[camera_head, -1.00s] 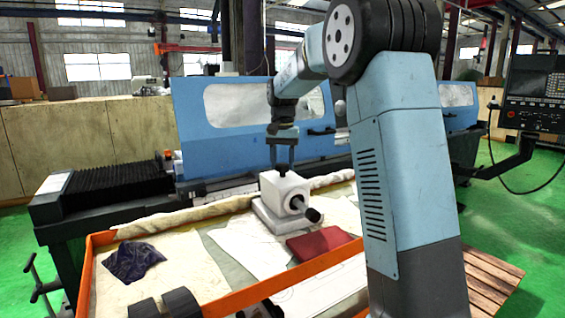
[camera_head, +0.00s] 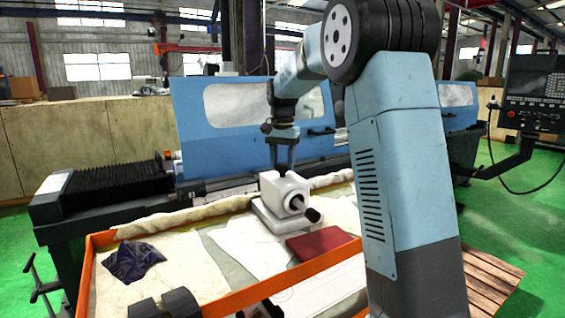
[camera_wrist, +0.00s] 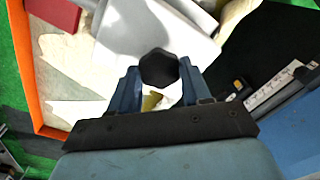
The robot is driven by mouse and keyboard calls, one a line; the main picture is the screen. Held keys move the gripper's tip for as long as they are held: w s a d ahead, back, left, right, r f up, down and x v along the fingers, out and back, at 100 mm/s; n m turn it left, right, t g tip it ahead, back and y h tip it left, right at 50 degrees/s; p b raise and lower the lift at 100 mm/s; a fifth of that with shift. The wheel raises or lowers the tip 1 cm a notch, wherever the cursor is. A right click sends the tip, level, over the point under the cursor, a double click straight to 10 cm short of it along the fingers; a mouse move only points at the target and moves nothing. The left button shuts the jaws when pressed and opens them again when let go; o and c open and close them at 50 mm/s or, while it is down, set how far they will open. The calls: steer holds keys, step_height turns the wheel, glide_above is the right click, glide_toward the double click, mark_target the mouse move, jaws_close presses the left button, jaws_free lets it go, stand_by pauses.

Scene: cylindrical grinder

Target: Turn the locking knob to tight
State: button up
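The locking knob (camera_wrist: 159,69) is a dark, many-sided knob on top of a white machine unit (camera_head: 277,187). In the head view the knob (camera_head: 283,174) is small and partly hidden by my fingers. My gripper (camera_wrist: 159,75) points down at the knob, with one blue finger on each side of it. The fingers appear to be against the knob's sides. In the head view my gripper (camera_head: 283,166) is directly above the white unit. No mark showing tight or loose can be read.
The white unit has a black handle (camera_head: 312,214) at its front. A red box (camera_head: 318,243) lies beside it, and a dark cloth (camera_head: 132,262) lies at left. An orange rim (camera_head: 250,292) borders the table. The blue grinder cover (camera_head: 222,135) stands close behind my gripper.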

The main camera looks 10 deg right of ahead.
mark_target(283, 164)
steer(key=o, duration=0.4)
steer(key=shift+o, duration=0.2)
step_height(283, 164, up, 14)
steer(key=shift+f, duration=0.15)
stand_by(0.3)
steer(key=s+d+n+t, duration=0.3)
steer(key=s, duration=1.6)
steer(key=s+f+n+t, duration=0.1)
steer(key=s+f+n, duration=0.1)
steer(key=s+f, duration=0.4)
steer(key=s+f+n+t, duration=0.1)
steer(key=s+f, duration=0.6)
steer(key=s, duration=0.6)
steer(key=shift+f+n+t, duration=0.2)
steer(key=shift+n+t, duration=0.1)
steer(key=shift+n, duration=0.1)
